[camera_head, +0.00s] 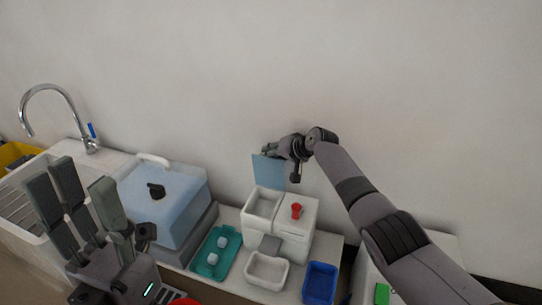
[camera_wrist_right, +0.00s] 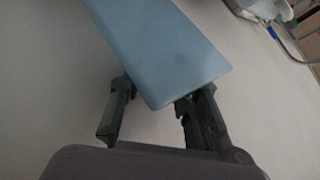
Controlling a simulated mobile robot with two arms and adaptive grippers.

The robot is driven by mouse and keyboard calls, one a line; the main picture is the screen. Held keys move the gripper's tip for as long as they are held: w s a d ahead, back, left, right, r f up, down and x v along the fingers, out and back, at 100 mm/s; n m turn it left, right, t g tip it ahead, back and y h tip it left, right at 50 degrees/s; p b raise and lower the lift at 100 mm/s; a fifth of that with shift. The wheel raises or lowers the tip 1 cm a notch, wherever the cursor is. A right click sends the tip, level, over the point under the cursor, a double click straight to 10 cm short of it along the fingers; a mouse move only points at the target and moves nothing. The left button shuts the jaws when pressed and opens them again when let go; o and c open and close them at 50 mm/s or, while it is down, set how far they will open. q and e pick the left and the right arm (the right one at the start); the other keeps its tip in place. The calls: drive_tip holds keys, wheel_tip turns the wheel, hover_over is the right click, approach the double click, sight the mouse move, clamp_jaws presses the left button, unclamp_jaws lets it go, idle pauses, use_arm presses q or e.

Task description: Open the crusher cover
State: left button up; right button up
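The crusher (camera_head: 293,228) is a white box with a red button on top and an open square hopper, on the counter near the middle of the head view. Its light-blue cover (camera_head: 268,171) stands raised, roughly upright, at the back of the hopper. My right gripper (camera_head: 272,150) is at the cover's top edge. In the right wrist view the cover (camera_wrist_right: 160,50) reaches down between the spread fingers of the right gripper (camera_wrist_right: 160,112); I cannot tell whether they touch it. My left gripper (camera_head: 82,192) is open and empty at the lower left, away from the crusher.
A teal tray (camera_head: 203,266) with white cubes lies left of the crusher. A white bin (camera_head: 267,270) and a blue bin (camera_head: 320,283) stand in front. A blue-lidded box (camera_head: 185,195) and a sink with a tap (camera_head: 52,88) are further left. The wall is close behind.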

drive_tip(key=shift+o, duration=1.2)
drive_tip(key=shift+s+f, duration=0.1)
drive_tip(key=shift+f, duration=0.1)
drive_tip(key=shift+a+r, duration=0.1)
drive_tip(key=shift+r, duration=0.05)
drive_tip(key=v, duration=1.2)
drive_tip(key=shift+f, duration=0.2)
